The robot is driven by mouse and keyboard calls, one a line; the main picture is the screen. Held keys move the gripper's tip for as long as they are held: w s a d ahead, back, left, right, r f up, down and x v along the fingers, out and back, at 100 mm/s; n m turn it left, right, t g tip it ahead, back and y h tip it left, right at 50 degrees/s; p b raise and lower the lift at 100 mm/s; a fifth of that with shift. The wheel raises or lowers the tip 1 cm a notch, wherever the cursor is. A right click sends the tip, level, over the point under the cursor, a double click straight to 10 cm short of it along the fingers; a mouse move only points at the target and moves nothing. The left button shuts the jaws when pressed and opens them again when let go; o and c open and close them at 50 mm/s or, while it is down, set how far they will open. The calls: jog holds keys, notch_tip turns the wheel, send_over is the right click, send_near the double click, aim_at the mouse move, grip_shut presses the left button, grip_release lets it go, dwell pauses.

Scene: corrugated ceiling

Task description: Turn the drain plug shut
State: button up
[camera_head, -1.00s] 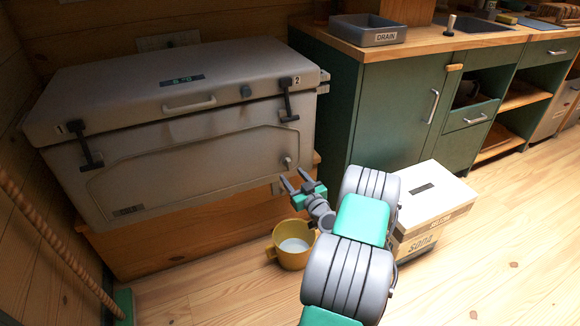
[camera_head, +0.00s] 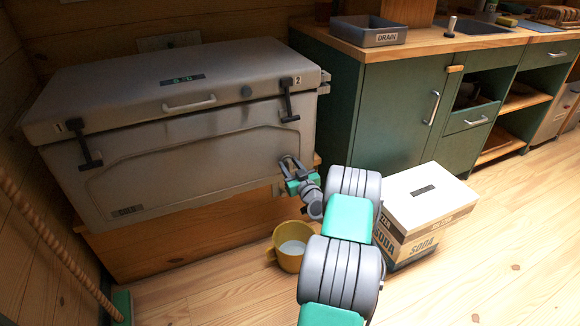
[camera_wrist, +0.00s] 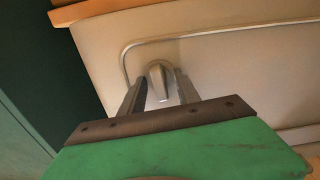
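The drain plug (camera_wrist: 158,82) is a small light grey knob low on the right of the front of the big grey cooler (camera_head: 190,165). It shows in the wrist view, standing out from the cooler's front panel. My gripper (camera_head: 290,164) is at the cooler's lower right front; in the head view it hides the plug. In the wrist view my gripper (camera_wrist: 160,90) is open, with one finger on each side of the plug. A gap seems to show between the plug and each finger, so it looks ungripped.
A white-topped soda box (camera_head: 430,193) stands right of my arm. The cooler rests on a wooden bench (camera_head: 190,235). Green cabinets (camera_head: 395,115) stand behind; a grey drain tray (camera_head: 368,37) is on the counter.

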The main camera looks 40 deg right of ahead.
grip_shut()
jog(key=shift+m+b, duration=0.45)
jog(key=shift+m, duration=0.05)
jog(key=shift+o, duration=1.7)
grip_release()
